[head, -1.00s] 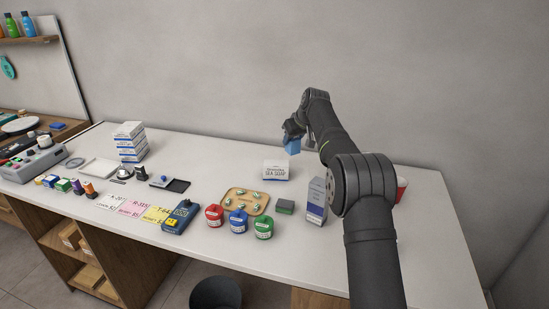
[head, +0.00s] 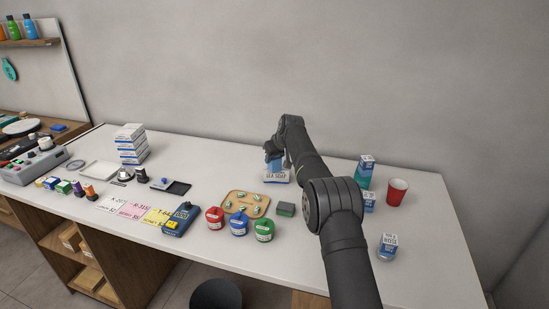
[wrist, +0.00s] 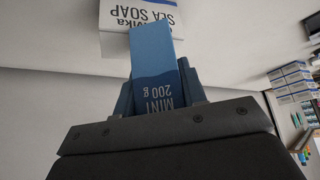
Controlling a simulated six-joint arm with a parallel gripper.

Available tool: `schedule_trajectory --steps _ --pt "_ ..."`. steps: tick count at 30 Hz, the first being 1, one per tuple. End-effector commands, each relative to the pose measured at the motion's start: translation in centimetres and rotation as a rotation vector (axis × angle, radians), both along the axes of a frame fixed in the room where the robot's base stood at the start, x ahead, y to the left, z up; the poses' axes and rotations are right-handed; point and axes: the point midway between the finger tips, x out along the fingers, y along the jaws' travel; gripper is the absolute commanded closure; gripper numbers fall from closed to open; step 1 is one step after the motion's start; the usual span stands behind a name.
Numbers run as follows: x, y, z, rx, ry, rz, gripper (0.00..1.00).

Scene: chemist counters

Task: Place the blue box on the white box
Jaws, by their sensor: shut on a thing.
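The blue box (head: 273,165), lettered MINT 200 g in the wrist view (wrist: 153,60), is held between the fingers of my gripper (head: 277,153). The white SEA SOAP box (head: 277,179) stands on the counter toward the back, and its lettered face shows at the top of the wrist view (wrist: 140,20). In the head view the blue box is right at the top of the white box and overlaps it. I cannot tell whether they touch. My fingers (wrist: 160,88) are shut on the blue box's sides.
A wooden tray (head: 232,212) with small items, a grey-green box (head: 286,209) and red (head: 214,217), blue and green containers stand in front. A white stack (head: 131,145) is left.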

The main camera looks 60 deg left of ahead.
Motion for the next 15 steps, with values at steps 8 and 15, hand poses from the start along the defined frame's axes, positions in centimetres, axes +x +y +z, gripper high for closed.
schedule_trajectory --steps 8,15 --pt "0.01 -0.01 -0.32 -0.001 0.001 -0.001 0.48" --pt "0.01 -0.01 -0.29 -0.001 0.001 -0.001 0.40"
